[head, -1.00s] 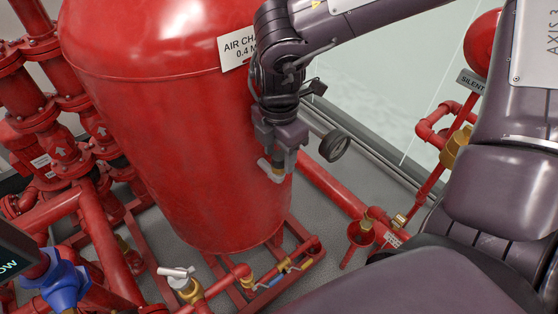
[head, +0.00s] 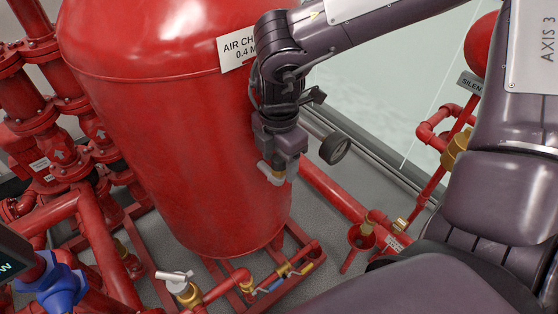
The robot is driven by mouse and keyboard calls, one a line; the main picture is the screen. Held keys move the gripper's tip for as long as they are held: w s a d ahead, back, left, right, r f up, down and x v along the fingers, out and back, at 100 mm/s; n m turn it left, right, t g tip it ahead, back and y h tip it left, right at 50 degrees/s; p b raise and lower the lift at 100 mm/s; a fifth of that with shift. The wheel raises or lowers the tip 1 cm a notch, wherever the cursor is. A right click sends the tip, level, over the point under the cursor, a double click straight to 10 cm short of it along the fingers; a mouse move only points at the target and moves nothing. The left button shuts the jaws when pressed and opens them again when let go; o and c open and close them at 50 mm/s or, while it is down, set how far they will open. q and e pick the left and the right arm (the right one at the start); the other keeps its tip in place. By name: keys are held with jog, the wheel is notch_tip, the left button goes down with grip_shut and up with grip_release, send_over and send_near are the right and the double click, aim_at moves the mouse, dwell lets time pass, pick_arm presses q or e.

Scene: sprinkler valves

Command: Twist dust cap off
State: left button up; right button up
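My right gripper (head: 271,174) points down in front of the lower right side of the red tank. Pale grey pieces show at its fingertips. I cannot tell whether these are only fingertips or include a small held part, nor how wide the fingers stand. A brass fitting with a silvery top (head: 178,283) stands at the bottom, left of and below the gripper, clear of it. I cannot make out for certain which part is the dust cap. My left gripper is not in view.
The large red tank (head: 165,130) fills the middle, close beside the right gripper. Red pipework with a brass valve (head: 300,268) runs below. A dark round gauge-like part (head: 335,148) is right of the gripper. Pale floor is open behind.

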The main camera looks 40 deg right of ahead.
jog(key=shift+r, duration=0.1)
jog(key=shift+r+p, duration=1.75)
jog(key=shift+r, duration=1.25)
